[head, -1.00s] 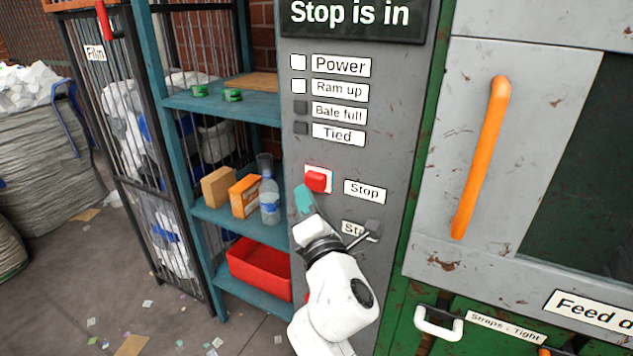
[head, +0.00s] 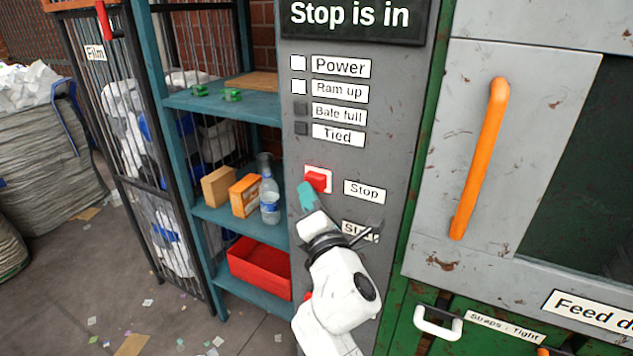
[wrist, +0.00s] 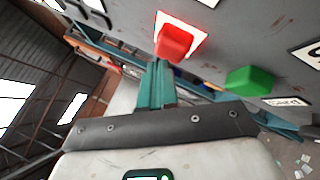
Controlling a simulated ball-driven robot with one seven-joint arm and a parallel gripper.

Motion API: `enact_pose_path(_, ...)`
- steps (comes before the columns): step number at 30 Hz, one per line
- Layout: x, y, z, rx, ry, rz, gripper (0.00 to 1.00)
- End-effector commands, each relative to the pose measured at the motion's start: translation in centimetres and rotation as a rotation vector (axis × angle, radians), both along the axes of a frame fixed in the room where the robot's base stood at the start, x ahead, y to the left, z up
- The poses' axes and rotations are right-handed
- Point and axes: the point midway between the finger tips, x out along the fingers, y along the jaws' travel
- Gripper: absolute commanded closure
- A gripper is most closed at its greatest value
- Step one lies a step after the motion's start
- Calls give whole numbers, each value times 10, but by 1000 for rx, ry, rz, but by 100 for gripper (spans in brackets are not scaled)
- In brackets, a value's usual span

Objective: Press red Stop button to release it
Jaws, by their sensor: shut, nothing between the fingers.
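The red Stop button (head: 316,181) sits on a white square plate on the grey control panel, left of the "Stop" label (head: 364,191). The sign (head: 350,17) at the top of the panel reads "Stop is in". My gripper (head: 305,188) is shut and empty, its teal fingertips at the button's lower left. In the wrist view the red button (wrist: 174,41) stands just beyond my gripper tips (wrist: 158,66). I cannot tell whether they touch. A green button (wrist: 250,80) shows to the right there; in the head view my wrist partly covers the label beside it.
A teal shelf (head: 262,217) with boxes, a bottle (head: 269,198) and a red bin (head: 258,268) stands left of the panel. An orange handle (head: 480,160) sticks out from the door at the right. The "Power" and "Ram up" lamps are white.

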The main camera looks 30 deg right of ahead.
Motion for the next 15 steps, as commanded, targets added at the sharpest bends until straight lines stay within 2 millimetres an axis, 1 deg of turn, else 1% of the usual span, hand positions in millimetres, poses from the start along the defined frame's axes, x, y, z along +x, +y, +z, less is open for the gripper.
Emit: enact_pose_path(15, 3, -5, 0, 0, 0, 0, 100)
